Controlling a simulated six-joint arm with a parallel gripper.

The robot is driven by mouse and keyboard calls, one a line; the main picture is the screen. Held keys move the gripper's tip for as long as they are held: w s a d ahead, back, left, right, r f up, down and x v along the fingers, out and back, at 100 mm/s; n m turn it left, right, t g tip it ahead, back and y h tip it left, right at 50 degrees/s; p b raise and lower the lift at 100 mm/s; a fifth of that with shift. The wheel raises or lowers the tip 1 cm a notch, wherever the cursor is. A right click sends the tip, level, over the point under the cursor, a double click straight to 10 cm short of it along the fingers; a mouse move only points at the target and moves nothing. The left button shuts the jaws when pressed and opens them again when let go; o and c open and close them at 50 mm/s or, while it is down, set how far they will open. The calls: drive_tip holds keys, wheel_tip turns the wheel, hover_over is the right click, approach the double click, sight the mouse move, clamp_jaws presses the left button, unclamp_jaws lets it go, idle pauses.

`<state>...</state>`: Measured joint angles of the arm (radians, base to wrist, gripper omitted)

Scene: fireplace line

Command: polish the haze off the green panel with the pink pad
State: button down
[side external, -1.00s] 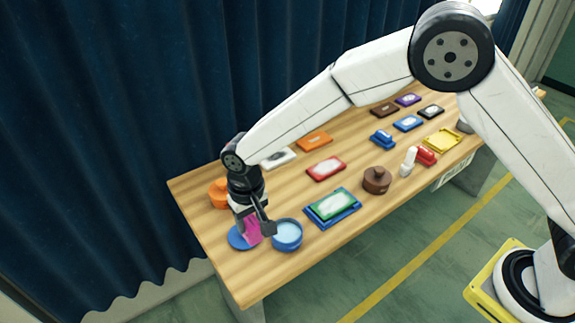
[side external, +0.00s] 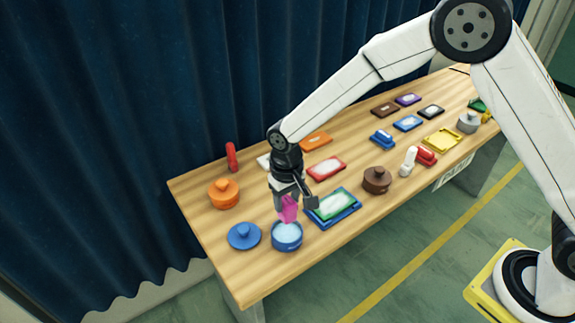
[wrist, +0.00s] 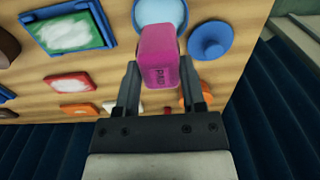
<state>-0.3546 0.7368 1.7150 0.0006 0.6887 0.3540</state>
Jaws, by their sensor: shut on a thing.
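The pink pad (side external: 288,209) is held between the fingers of my gripper (side external: 289,200), which is shut on it. It also shows in the wrist view (wrist: 159,57), with lettering on one face. In the side view the pad is over the blue pot (side external: 287,241), which holds pale blue contents; I cannot tell if it touches them. The green panel (side external: 348,205) lies in a blue tray (side external: 331,223), right of my gripper. A whitish haze covers its middle. The panel also shows at upper left in the wrist view (wrist: 95,35).
A blue lid (side external: 244,236) lies left of the pot. An orange pot (side external: 224,194) and a red upright thing (side external: 232,157) stand behind it. A brown pot (side external: 377,180) stands right of the green panel. Red (side external: 326,168) and other coloured panels lie farther back.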

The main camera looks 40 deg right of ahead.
sight(287, 217)
drive_tip(key=shift+f, duration=2)
drive_tip(key=shift+f, duration=1.15)
idle(1.0)
drive_tip(key=shift+r, duration=0.15)
drive_tip(key=shift+r, duration=3.35)
drive_tip(key=d, duration=1.1)
drive_tip(key=shift+w+r, duration=0.25)
drive_tip(key=shift+w, duration=0.1)
